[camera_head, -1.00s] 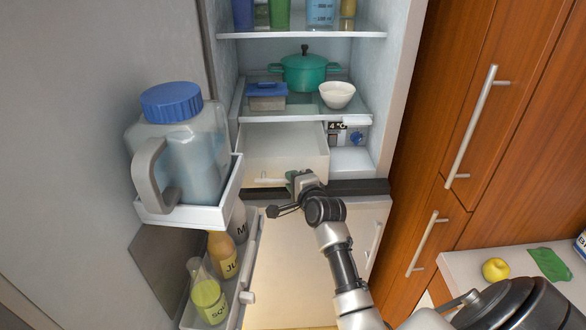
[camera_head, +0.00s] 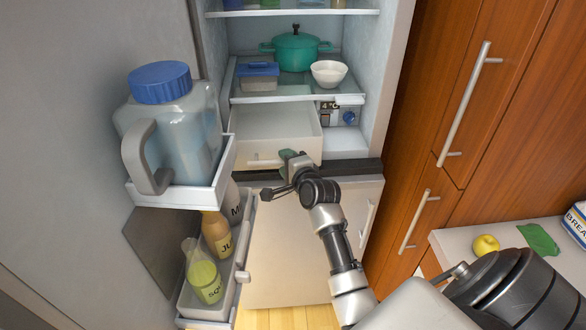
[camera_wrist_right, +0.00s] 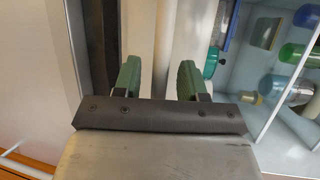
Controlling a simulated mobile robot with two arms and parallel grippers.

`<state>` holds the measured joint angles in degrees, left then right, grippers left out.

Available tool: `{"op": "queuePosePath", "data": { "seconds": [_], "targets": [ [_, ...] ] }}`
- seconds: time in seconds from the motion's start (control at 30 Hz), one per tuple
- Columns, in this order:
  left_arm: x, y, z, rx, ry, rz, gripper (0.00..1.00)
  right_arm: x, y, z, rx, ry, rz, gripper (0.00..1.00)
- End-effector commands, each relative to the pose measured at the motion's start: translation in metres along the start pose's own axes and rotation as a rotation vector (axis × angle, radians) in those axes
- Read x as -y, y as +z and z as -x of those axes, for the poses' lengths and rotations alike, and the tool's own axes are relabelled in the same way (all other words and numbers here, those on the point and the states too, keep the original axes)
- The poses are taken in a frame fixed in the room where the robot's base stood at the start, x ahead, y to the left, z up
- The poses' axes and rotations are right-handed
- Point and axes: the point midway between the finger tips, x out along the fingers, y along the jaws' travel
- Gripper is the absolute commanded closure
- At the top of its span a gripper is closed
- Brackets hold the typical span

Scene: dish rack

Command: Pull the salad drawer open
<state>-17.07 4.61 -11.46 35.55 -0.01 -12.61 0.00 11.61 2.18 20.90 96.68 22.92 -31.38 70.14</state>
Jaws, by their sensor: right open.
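The salad drawer (camera_head: 245,150) is a pale bin low in the fridge, below the glass shelf. In the head view it stands out past the shelf front, and part of its inside shows. Its light bar handle (camera_head: 262,162) is on the front, and its right end is hidden by my gripper. My right gripper (camera_head: 287,158) is at the right part of the drawer front, close to the handle. In the right wrist view its two green fingers (camera_wrist_right: 158,78) are apart, with a pale band beyond the gap. Contact with the handle cannot be told. My left gripper is not in view.
The open fridge door at left carries a blue-lidded jug (camera_head: 170,130) and several bottles (camera_head: 216,235). A green pot (camera_head: 297,50), white bowl (camera_head: 328,73) and blue-lidded box (camera_head: 258,77) stand on the shelf. A counter (camera_head: 460,245) is at the right.

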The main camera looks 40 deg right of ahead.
Motion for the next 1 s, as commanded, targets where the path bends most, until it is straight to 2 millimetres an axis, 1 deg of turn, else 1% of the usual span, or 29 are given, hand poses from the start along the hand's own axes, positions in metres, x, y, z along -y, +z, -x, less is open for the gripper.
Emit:
{"op": "queuePosePath", "data": {
  "seconds": [0.17,0.4,0.5,0.6,0.7,1.0],
  "targets": [
    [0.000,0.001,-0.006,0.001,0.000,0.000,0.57,-0.003,0.000,0.028,-0.001,0.000,-0.001,0.59],
    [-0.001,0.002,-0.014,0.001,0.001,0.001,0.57,-0.003,0.000,0.075,-0.001,0.001,0.000,0.59],
    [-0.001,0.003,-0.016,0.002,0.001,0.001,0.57,-0.003,0.000,0.090,0.000,0.002,-0.001,0.59],
    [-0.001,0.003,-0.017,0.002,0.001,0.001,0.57,-0.002,0.000,0.099,0.000,0.002,-0.001,0.59],
    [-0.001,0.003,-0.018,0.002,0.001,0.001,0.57,-0.001,0.000,0.102,0.000,0.001,-0.001,0.59],
    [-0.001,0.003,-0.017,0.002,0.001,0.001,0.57,-0.001,0.000,0.103,0.001,0.002,-0.001,0.59]
  ]
}}
